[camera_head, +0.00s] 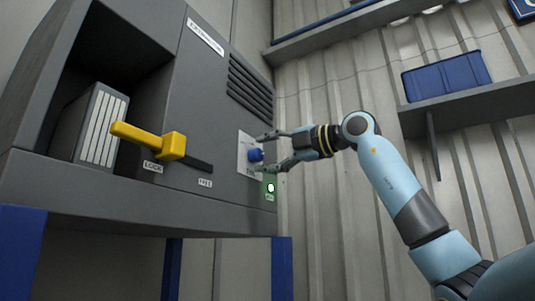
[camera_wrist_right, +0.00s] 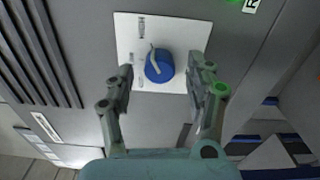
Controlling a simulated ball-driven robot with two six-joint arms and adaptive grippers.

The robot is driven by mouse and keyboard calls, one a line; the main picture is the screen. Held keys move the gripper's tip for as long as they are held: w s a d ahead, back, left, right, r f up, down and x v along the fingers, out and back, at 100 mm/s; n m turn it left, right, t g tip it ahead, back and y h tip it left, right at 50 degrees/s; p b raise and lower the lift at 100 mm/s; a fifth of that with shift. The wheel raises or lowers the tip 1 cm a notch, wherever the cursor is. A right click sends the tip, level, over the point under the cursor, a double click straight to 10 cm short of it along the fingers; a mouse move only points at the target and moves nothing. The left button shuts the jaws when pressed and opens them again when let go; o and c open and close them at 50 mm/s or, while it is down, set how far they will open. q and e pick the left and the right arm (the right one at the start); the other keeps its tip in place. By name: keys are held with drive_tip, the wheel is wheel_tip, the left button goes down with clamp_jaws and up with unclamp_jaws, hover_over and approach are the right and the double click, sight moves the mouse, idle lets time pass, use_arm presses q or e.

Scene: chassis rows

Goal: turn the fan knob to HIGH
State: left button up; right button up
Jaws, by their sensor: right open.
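The fan knob (camera_head: 255,155) is a small blue dial on a white label plate (camera_head: 246,140) on the grey chassis. My left gripper is not in view.
A yellow lever (camera_head: 150,140) sticks out from the chassis (camera_head: 205,120), left of the knob. A green light (camera_head: 270,188) sits just below the plate. Blue legs (camera_head: 282,265) support the chassis. A blue crate (camera_head: 447,83) stands on a wall shelf at right.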

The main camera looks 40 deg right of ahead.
drive_tip(key=v, duration=0.7)
drive_tip(key=shift+s, duration=0.2)
drive_tip(key=shift+d, duration=0.1)
idle(0.4)
